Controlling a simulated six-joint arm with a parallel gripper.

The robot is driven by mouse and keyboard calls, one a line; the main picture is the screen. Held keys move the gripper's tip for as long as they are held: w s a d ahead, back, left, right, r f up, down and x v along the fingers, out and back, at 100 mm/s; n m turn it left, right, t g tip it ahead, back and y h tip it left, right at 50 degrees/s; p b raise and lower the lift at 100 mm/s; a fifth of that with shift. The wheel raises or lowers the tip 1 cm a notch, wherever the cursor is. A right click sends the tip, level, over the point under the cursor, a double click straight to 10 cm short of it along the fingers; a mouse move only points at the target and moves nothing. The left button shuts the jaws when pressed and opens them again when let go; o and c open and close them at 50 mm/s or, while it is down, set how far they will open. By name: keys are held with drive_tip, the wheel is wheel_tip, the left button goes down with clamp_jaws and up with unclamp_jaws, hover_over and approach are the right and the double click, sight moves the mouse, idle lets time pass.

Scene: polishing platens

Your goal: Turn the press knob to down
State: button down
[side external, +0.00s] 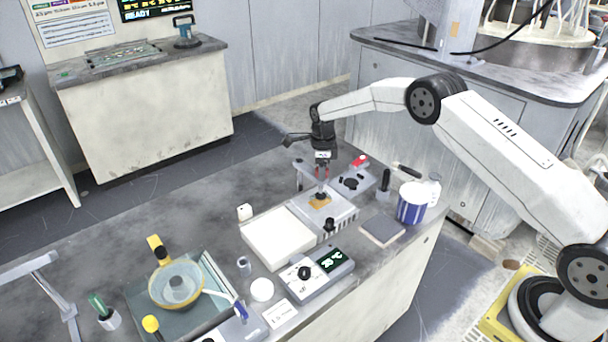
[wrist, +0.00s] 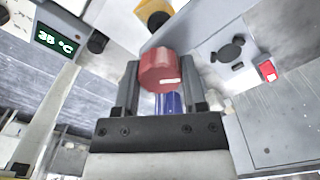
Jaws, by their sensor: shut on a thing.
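My gripper (side external: 322,172) points down over the hotplate-like block (side external: 340,212) on the bench. In the wrist view my gripper (wrist: 160,85) is shut on a red cylinder (wrist: 158,70) with a white mark; a blue part shows below it. A black knob (side external: 352,184) sits on the grey unit behind, beside a red button (side external: 360,160); the same knob shows in the wrist view (wrist: 230,50), apart from the fingers. No label shows which knob is the press knob.
A white slab (side external: 278,238) and a control box with a lit display (side external: 331,260) stand in front. A blue-striped tub (side external: 412,203) and a dark flat block (side external: 382,231) are at the right. A bowl (side external: 175,286) is at the front left. The bench's back left is clear.

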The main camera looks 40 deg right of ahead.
drive_tip(key=shift+d, duration=0.1)
idle(0.3)
drive_tip(key=shift+c, duration=0.7)
unclamp_jaws()
drive_tip(key=shift+r, duration=0.1)
drive_tip(key=shift+r, duration=3.85)
